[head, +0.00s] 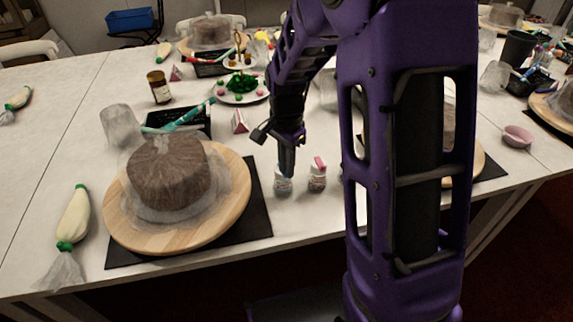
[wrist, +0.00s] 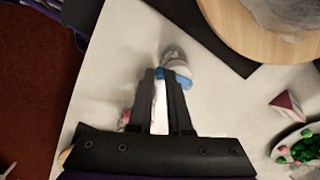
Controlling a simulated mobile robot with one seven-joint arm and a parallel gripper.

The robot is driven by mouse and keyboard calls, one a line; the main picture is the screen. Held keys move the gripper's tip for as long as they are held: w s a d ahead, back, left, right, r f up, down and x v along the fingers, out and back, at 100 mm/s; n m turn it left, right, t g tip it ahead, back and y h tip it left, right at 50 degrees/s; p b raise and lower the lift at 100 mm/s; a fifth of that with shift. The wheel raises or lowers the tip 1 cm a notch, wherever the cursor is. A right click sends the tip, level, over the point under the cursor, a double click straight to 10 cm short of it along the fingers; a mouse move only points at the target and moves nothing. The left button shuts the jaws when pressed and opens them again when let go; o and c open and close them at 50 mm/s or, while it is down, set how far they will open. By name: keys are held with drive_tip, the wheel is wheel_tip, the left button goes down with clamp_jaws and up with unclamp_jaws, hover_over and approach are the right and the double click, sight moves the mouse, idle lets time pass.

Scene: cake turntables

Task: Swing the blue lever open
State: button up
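I cannot tell whether a finger touches the lever.
A similar bottle with a pink top (head: 318,174) stands close on the right. A wooden turntable (head: 236,197) with a brown cake (head: 169,172) stands on a black mat (head: 255,222) to the left. A pink-and-white wedge (head: 239,122) and a plate of green and pink pieces (head: 240,96) lie behind.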

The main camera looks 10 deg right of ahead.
clamp_jaws()
drive_tip(key=shift+d, duration=0.1)
drive_tip(key=w+d+n+p, duration=0.4)
drive_tip(key=w+n+p, duration=0.1)
drive_tip(key=n, duration=1.4)
drive_tip(key=shift+w+p, duration=0.2)
drive_tip(key=shift+p, duration=0.2)
drive_tip(key=shift+a, duration=0.1)
